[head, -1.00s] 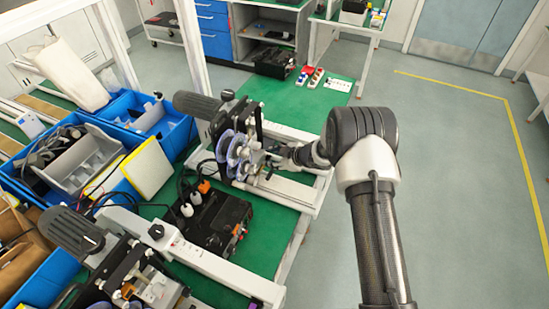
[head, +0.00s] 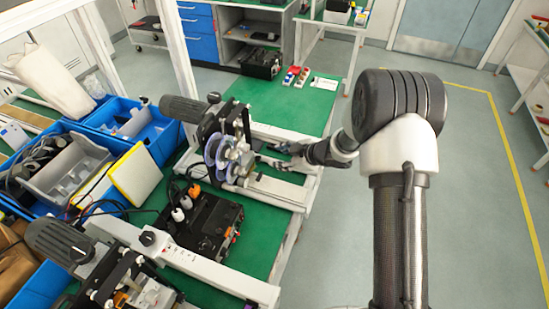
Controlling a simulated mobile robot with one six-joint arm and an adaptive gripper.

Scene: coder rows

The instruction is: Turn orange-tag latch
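My gripper (head: 274,155) reaches in from the right at the far machine (head: 210,120). Its two dark fingers look spread apart, with nothing seen between them. The fingertips are just right of the machine's clear purple-rimmed discs (head: 222,156); whether they touch any part is too small to tell. An orange part (head: 194,189) shows on the black box in front of this machine. Another small orange part (head: 121,298) shows on the near machine at the lower left. No latch can be made out clearly, and I cannot tell which orange part is its tag.
The black box (head: 205,228) with white and orange plugs stands between the two machines on the green bench. Blue bins (head: 150,138) and a yellow-edged white panel (head: 136,175) crowd the left. The near machine's white rail (head: 200,268) crosses the front. Open floor (head: 475,180) lies right.

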